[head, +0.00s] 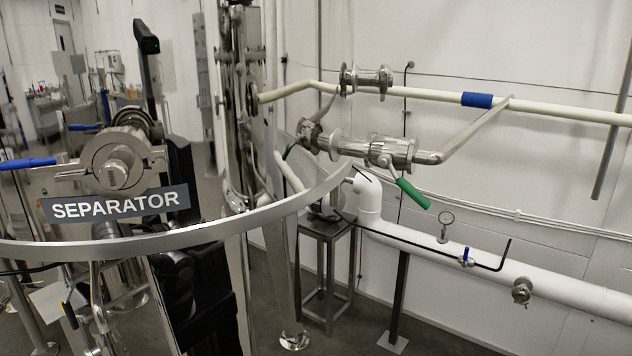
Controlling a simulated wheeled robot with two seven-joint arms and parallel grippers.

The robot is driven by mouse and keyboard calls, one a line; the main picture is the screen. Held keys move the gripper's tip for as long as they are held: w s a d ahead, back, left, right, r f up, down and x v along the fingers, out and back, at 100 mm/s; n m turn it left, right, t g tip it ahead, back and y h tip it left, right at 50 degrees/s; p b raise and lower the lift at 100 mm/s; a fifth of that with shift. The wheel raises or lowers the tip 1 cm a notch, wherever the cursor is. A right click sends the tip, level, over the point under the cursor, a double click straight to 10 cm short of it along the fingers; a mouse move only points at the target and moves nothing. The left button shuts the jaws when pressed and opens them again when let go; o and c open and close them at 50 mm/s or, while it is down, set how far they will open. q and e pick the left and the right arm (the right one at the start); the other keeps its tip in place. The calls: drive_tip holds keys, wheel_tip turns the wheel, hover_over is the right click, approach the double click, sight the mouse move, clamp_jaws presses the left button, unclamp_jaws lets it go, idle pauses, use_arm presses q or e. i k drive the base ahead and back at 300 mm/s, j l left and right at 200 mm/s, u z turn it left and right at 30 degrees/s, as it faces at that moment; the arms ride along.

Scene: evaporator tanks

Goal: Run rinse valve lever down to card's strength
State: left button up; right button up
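Several valve levers show in the head view, and none carries a readable rinse label. A green lever (413,194) slopes down to the right from a steel valve (392,152) on the pipe. A blue lever (28,163) points left from a steel fitting above the SEPARATOR sign (116,203). A small blue-handled valve (467,255) sits on the black line by the white pipe. A pale sheet (50,302) is at lower left, its writing unreadable; I cannot tell if it is the card. I can make out neither gripper.
A curved steel rim (215,227) crosses the foreground. Cream piping with a blue band (477,100) runs along the wall. A thick white pipe (410,240) with a gauge (446,219) runs lower right. A steel stand (326,228) stands on the floor below.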

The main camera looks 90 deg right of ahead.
sight(384, 160)
drive_tip(key=k+z, duration=0.15)
drive_tip(key=z, duration=3.95)
drive_tip(key=l, duration=0.4)
drive_tip(key=i+l, duration=0.1)
drive_tip(key=l, duration=0.3)
